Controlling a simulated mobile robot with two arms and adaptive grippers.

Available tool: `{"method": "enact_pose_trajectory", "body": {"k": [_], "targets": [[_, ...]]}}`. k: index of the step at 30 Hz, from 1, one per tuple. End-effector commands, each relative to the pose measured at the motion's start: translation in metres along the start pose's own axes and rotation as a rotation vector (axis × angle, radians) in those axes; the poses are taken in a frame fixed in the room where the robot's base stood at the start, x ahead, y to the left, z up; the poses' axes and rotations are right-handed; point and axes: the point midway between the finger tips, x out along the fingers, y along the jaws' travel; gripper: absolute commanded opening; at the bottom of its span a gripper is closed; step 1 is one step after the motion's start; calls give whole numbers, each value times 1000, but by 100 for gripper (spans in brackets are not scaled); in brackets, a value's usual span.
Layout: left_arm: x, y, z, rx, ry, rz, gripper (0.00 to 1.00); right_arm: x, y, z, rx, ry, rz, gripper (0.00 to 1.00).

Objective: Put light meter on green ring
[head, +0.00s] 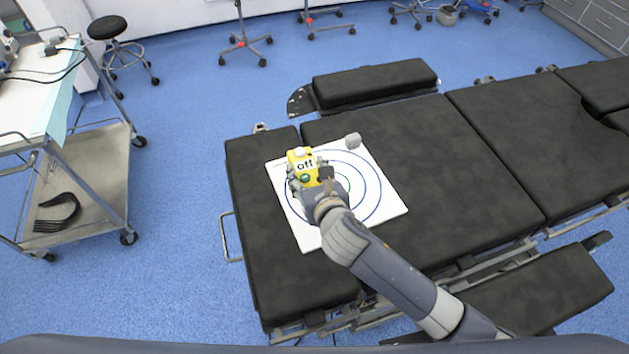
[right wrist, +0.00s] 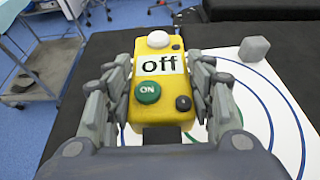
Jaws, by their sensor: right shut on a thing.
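The light meter (head: 303,164) is a yellow box with an "off" display, a white dome and a green "ON" button. It also shows in the right wrist view (right wrist: 158,66). My right gripper (head: 311,178) is shut on it, with a finger on each side. The meter is over the left part of a white target sheet (head: 392,205); I cannot tell whether it touches the sheet. The green ring (head: 346,181) shows only in part near the sheet's middle, inside blue rings, mostly hidden behind my gripper and arm. My left gripper is not in view.
A small grey cube (head: 352,141) lies at the sheet's far edge. The sheet lies on the black operating table (head: 400,140). A metal cart (head: 85,180) stands at the left, apart from the table. The black padding right of the sheet is clear.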

Motion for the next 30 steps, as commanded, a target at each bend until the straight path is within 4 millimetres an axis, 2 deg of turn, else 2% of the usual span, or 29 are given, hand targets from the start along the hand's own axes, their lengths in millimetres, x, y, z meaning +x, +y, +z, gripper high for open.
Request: {"method": "enact_pose_trajectory", "body": {"k": [4,6,11,23,24,26,30], "targets": [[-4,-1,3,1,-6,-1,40,-9,-13,-4,-1,0,-3,15],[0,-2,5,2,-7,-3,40,-3,-12,-18,2,3,-1,15],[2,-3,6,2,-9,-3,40,5,-12,-35,1,-1,-1,15],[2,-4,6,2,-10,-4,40,7,-12,-39,0,-2,-1,15],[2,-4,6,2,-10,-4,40,7,-12,-40,0,0,-1,56],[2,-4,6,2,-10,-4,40,7,-12,-40,0,0,-1,70],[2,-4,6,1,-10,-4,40,7,-12,-39,0,0,-1,70]]}}
